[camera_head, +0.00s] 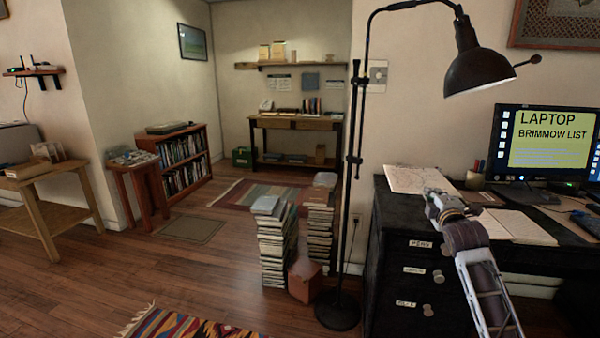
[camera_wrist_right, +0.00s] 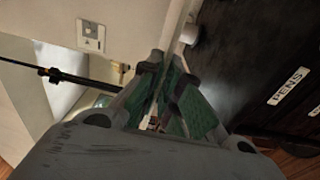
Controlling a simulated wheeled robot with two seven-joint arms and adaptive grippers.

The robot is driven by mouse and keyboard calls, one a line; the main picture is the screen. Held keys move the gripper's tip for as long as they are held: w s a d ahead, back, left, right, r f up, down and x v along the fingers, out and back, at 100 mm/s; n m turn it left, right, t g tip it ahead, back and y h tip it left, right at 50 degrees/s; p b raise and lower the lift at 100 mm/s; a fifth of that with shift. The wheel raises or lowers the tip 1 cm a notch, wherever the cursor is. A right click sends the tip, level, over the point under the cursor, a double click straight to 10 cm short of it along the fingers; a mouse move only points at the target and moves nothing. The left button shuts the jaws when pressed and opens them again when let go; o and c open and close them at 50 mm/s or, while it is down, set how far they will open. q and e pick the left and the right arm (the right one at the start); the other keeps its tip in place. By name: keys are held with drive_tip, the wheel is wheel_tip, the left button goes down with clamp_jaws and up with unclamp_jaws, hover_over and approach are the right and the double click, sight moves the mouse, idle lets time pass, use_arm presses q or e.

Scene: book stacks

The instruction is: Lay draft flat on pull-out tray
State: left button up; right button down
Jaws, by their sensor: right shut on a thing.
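My right gripper (camera_head: 434,198) is over the left front part of the dark desk (camera_head: 393,216). It is shut on a pale printed sheet, which I take to be the draft (camera_head: 416,178); the sheet reaches left and back from the fingertips, above or on the desk's left corner. In the right wrist view the green-padded fingers (camera_wrist_right: 165,95) are close together, and a pale strip beyond them may be the sheet's edge. Another pale sheet (camera_head: 515,226) lies on the desk right of the gripper. I cannot pick out the pull-out tray for certain. My left gripper is out of view.
A monitor (camera_head: 546,145) stands at the desk's back, with a keyboard (camera_head: 588,222) at right. Drawers with labels (camera_head: 414,270) are shut below. A black floor lamp (camera_head: 352,150) stands left of the desk, with book stacks (camera_head: 276,240) beyond. Open floor lies farther left.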

drive_tip(key=s+a+n+y, duration=0.2)
drive_tip(key=s+a+y, duration=0.15)
drive_tip(key=a, duration=0.75)
drive_tip(key=s+a+n+y, duration=0.15)
drive_tip(key=s+a, duration=0.25)
drive_tip(key=a, duration=0.7)
drive_tip(key=s+a+f+n+y, duration=0.1)
drive_tip(key=s+a+f+y, duration=0.1)
drive_tip(key=s+a+f, duration=0.3)
drive_tip(key=s+a+f+n+y, duration=0.1)
drive_tip(key=s+a+f, duration=0.4)
drive_tip(key=f, duration=0.7)
drive_tip(key=shift+a+f+y, duration=0.15)
drive_tip(key=shift+a+y, duration=0.35)
drive_tip(key=shift+a, duration=0.8)
drive_tip(key=shift+d, duration=0.1)
